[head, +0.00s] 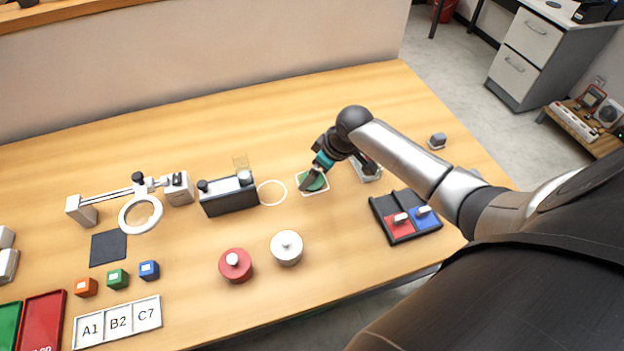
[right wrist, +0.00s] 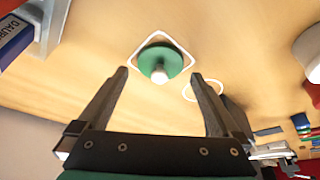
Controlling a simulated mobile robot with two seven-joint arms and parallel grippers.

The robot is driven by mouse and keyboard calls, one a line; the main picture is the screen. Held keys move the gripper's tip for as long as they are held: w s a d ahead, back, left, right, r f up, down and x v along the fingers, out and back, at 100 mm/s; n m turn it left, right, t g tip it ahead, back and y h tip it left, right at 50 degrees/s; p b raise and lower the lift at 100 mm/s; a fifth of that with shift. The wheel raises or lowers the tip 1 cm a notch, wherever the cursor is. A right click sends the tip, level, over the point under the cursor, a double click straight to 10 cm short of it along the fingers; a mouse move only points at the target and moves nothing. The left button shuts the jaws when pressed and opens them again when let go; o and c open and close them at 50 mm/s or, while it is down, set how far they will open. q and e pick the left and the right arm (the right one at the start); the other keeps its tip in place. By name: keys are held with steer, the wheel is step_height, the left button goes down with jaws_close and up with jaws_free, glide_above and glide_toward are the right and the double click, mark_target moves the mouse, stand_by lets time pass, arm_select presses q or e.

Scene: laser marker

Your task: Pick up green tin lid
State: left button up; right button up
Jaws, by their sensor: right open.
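The green tin lid (head: 317,183) is round with a pale knob and lies inside a white square outline on the table. In the head view my right gripper (head: 306,184) is over it and partly hides it. In the right wrist view the lid (right wrist: 150,58) shows just beyond my right fingertips (right wrist: 159,76), roughly centred between them. The fingers are spread wide with nothing between them, and I cannot tell the exact gap to the lid. My left gripper is not in view.
A red lidded tin (head: 234,270) and a white one (head: 287,252) stand nearer the front edge. A black device (head: 230,200) and a white ring outline (head: 272,193) are left of the lid. A black tray (head: 385,208) with red and blue parts is right.

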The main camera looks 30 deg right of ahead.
steer(key=shift+x, duration=0.85)
steer(key=c, duration=1.3)
